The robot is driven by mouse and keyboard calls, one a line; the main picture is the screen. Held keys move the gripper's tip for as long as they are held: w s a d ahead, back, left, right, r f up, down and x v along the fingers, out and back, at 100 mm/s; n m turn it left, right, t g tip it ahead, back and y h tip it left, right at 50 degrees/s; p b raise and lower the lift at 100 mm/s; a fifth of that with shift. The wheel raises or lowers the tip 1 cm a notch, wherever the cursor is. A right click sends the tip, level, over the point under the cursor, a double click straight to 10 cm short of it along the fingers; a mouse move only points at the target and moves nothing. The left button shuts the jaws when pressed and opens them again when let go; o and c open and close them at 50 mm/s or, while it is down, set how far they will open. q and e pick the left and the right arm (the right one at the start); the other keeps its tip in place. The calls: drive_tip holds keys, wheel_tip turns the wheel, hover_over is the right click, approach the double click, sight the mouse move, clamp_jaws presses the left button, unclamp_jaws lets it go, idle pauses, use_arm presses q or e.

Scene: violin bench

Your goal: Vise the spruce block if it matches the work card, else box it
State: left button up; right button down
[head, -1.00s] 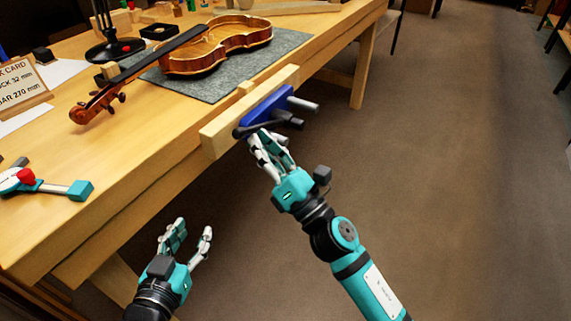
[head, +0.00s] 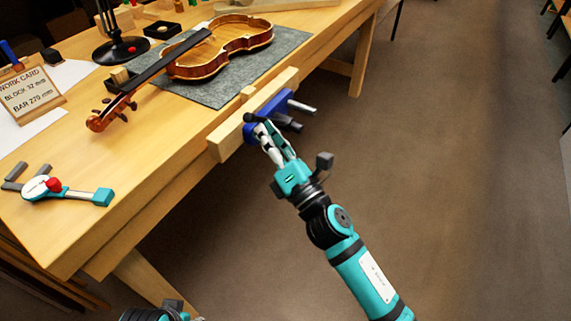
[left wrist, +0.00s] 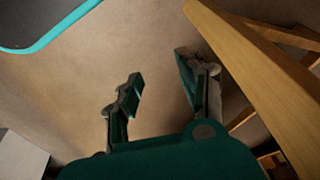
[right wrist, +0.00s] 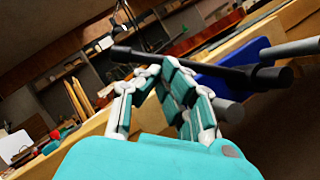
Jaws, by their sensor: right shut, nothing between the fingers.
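The blue vise (head: 264,113) sits on the bench's front edge with a pale wooden jaw (head: 229,137). A small pale wood block (head: 248,92) stands up between the jaw and the bench; I cannot tell if it is the spruce block. My right gripper (head: 267,130) is shut and empty, its fingertips at the vise's black handle (right wrist: 190,67). The work card (head: 33,93) reads block 32 mm, bar 270 mm. My left gripper (left wrist: 160,90) is open and empty, low in front of the bench; its fingers are out of the head view.
A teal caliper-like tool with a red knob (head: 54,184) lies at the bench's near left. A violin (head: 220,46) lies on a grey mat (head: 210,93). A small black box (head: 162,30) and a black lamp base (head: 121,51) stand behind. The floor at right is clear.

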drive_tip(key=p, duration=0.1)
drive_tip(key=r+m+p, duration=0.1)
drive_tip(key=h+p, duration=0.1)
drive_tip(key=shift+w+d+r+m, duration=0.25)
drive_tip(key=shift+w+r+m, duration=0.05)
drive_tip(key=shift+w+r, duration=0.05)
use_arm(q)
drive_tip(key=s+f+p, duration=0.1)
drive_tip(key=s+f, duration=0.2)
drive_tip(key=f, duration=0.6)
drive_tip(key=s+f+g+p, duration=0.1)
drive_tip(key=s+f, duration=0.2)
drive_tip(key=f, duration=0.7)
drive_tip(key=shift+a+f, duration=0.2)
drive_tip(key=shift+a, duration=0.1)
use_arm(e)
drive_tip(key=shift+w+d+r+m+h, duration=0.25)
drive_tip(key=shift+w+r+m+h, duration=0.1)
drive_tip(key=shift+m, duration=0.45)
drive_tip(key=shift+f, duration=0.2)
